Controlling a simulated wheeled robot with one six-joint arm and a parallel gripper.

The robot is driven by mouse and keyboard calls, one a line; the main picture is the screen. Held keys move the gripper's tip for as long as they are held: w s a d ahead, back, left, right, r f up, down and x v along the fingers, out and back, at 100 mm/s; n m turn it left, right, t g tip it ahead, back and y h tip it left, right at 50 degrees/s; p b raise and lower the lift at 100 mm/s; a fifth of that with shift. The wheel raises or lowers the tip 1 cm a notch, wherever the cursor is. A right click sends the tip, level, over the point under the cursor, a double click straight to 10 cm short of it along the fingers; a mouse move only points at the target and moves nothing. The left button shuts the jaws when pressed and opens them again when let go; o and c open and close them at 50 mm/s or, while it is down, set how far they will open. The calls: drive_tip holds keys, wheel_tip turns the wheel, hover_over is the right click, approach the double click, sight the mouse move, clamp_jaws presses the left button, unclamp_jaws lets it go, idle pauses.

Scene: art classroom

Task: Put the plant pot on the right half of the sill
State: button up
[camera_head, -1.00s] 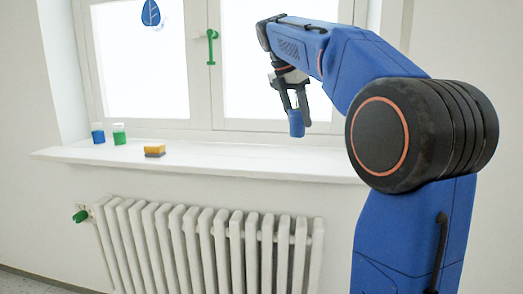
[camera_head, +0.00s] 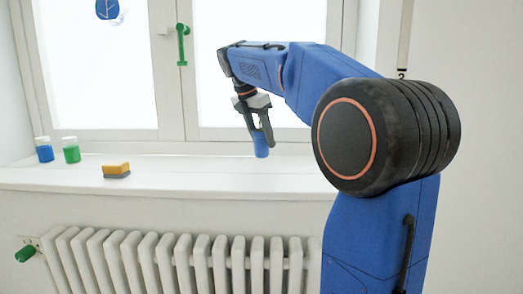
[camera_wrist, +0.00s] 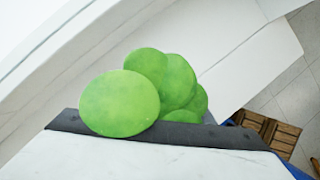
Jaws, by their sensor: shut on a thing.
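The plant pot (camera_head: 261,147) is small and blue and hangs upright or nearly so below my gripper (camera_head: 262,135). My gripper is shut on it, with its dark fingers pointing down. In the wrist view the plant's round green leaves (camera_wrist: 120,103) fill the middle, behind a dark gripper part; the pot itself is hidden there. The white sill (camera_head: 200,180) runs under the window. The pot's lower end overlaps the sill's back part, right of the sill's visible middle. I cannot tell whether it touches. My arm hides the sill's right end.
On the sill's left stand a blue jar (camera_head: 44,150) and a green jar (camera_head: 71,150), with a yellow and grey sponge (camera_head: 116,170) nearer the middle. The sill right of the sponge looks clear. A radiator (camera_head: 175,262) stands below. A brown crate (camera_wrist: 268,130) shows on the floor.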

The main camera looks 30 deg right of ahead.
sight(262, 148)
drive_tip(key=shift+f, duration=1.95)
drive_tip(key=o, duration=1.3)
drive_tip(key=shift+f, duration=0.1)
drive_tip(key=v, duration=1.2)
drive_tip(key=shift+s, duration=0.15)
